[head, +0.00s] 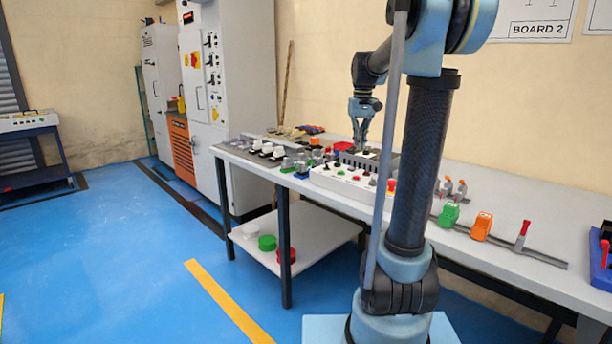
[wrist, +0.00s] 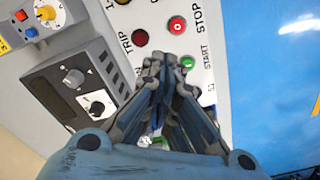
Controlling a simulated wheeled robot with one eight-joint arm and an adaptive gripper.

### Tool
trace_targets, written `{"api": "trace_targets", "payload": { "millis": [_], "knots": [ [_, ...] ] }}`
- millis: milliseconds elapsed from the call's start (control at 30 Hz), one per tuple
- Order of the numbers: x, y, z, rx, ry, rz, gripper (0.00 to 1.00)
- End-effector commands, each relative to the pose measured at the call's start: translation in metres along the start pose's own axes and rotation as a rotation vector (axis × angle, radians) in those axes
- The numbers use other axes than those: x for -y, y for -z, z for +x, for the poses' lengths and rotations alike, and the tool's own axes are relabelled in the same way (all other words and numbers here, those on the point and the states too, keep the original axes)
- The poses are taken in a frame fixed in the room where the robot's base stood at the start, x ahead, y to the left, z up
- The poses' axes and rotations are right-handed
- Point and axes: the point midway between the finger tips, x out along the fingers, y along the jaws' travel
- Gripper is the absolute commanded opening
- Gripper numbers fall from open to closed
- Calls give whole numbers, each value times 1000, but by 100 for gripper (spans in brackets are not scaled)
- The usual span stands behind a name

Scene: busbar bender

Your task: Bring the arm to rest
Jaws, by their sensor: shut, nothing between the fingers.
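My arm (head: 420,160) stands in the foreground of the head view, its upper links bent over toward the white table. My gripper (head: 361,142) points down above the white button box and is shut and empty. In the wrist view my gripper (wrist: 167,68) has its fingertips together, in front of a white panel (wrist: 215,35). The panel carries a red STOP button (wrist: 177,26), a dark red TRIP lamp or button (wrist: 139,37) and a green START button (wrist: 187,63). I cannot tell whether the fingertips touch the panel.
The long table (head: 520,190) also carries a green block (head: 449,214), an orange block (head: 482,227) and a red-handled lever (head: 522,235) on a rail. Grey cabinets (head: 240,90) stand behind left. The blue floor (head: 110,250) at left is clear.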

Motion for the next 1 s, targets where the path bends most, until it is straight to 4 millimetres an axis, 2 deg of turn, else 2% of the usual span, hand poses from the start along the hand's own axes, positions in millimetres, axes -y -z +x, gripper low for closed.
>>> {"api": "trace_targets", "payload": {
  "millis": [267,467,767,1000],
  "knots": [
    [16,-70,17,-30,-6,35,0],
    [29,-127,40,-56,-11,65,0],
    [46,-207,89,-96,-17,112,0],
    [58,-265,140,-127,-20,150,0]
  ]
}}
